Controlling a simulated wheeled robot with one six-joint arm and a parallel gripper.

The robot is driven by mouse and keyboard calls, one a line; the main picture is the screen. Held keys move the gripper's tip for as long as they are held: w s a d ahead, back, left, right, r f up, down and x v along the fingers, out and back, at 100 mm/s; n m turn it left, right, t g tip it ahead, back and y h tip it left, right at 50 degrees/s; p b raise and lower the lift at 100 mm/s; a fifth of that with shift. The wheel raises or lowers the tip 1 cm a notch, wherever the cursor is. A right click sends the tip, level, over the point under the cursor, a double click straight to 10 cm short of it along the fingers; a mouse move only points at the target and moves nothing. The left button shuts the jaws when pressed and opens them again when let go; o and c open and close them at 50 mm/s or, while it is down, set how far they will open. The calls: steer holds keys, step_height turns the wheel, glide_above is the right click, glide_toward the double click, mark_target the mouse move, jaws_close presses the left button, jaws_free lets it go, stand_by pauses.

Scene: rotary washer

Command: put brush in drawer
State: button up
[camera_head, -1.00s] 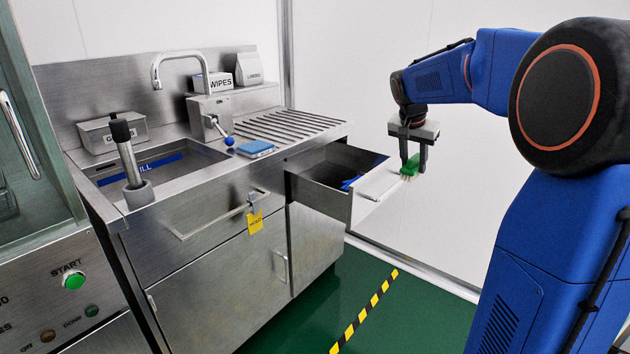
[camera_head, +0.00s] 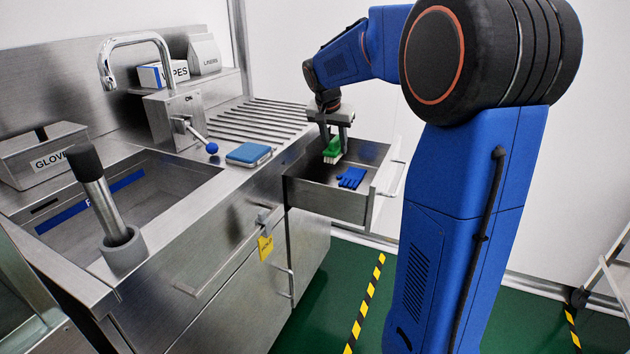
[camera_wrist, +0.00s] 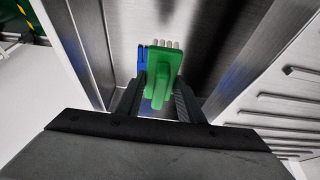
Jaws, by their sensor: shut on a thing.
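My gripper (camera_head: 331,140) is shut on a green brush (camera_head: 332,149) with pale bristles pointing down. The brush is over the open drawer (camera_head: 320,203), at its back part near the counter edge. The drawer is pulled out to the right of the steel cabinet. A blue glove (camera_head: 351,178) lies inside the drawer, in front of and to the right of the brush. In the wrist view the green brush (camera_wrist: 162,70) sits between the fingers, with part of the blue glove (camera_wrist: 142,60) beside it. I cannot tell whether the bristles touch the drawer floor.
A blue sponge-like block (camera_head: 248,154) lies on the counter beside the slatted drainboard (camera_head: 262,120). A faucet (camera_head: 137,45), a sink (camera_head: 150,190) and a gloves box (camera_head: 45,155) are at the left.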

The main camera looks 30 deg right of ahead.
mark_target(326, 156)
steer(key=f, duration=0.9)
steer(key=shift+w+a+f, duration=0.1)
steer(key=shift+w+a, duration=0.25)
steer(key=shift+f, duration=2.15)
steer(key=shift+f, duration=0.15)
steer(key=o, duration=1.1)
steer(key=shift+c, duration=0.2)
steer(key=v, duration=1.2)
steer(key=s+a+f+n+y, duration=0.1)
steer(key=s+a+n, duration=0.2)
steer(key=s, duration=0.8)
steer(key=s+a+f+n+t+y, duration=0.1)
steer(key=s+a+f+n, duration=0.1)
steer(key=s+a+n, duration=0.2)
steer(key=s+a+f+n+t+y, duration=0.1)
steer(key=s+a+n, duration=0.2)
steer(key=s+a, duration=0.5)
steer(key=shift+s+f, duration=0.35)
steer(key=shift+s, duration=5.05)
